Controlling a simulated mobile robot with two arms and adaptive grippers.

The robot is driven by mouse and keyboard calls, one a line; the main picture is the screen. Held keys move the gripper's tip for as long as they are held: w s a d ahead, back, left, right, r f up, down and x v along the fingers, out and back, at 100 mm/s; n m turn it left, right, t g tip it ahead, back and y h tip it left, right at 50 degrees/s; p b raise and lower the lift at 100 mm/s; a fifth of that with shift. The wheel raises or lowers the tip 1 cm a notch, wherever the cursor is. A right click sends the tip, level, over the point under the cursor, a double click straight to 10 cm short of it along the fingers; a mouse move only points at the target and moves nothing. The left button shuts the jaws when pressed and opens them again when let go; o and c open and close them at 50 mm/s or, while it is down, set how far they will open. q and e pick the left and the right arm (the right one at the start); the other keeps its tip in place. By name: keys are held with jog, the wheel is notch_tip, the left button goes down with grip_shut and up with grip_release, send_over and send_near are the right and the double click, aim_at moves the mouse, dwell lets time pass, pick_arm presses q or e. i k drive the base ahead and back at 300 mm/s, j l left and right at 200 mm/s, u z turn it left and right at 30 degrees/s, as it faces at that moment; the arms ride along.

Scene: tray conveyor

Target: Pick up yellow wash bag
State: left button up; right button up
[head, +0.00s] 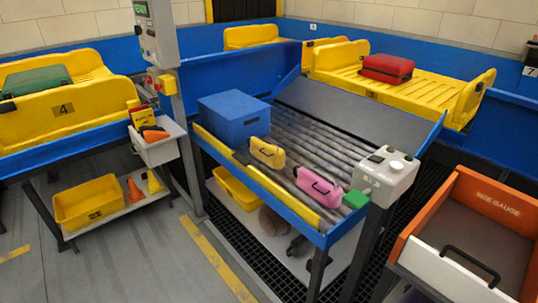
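The yellow wash bag (268,153) stands upright with its handle up on the roller conveyor (318,132), near its yellow front edge. A pink bag (320,187) of similar shape stands to its right, apart from it. A blue box (235,117) is on the rollers behind and to the left of the yellow wash bag. Neither of my grippers shows in the head view.
A small green block (356,199) and a grey control box (386,175) are at the conveyor's right end. A grey post with a display (155,32) rises at the left. An orange size-gauge bin (487,207) stands at the right. Grey floor (130,265) is open at front left.

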aim_at(273, 156)
jog(key=i+j+z, duration=0.15)
jog(key=i+j, duration=0.35)
jog(key=i+j+z, duration=0.15)
jog(key=i+j, duration=0.35)
jog(key=i+j+z, duration=0.2)
jog(key=i+j, duration=0.25)
jog(key=j, duration=0.2)
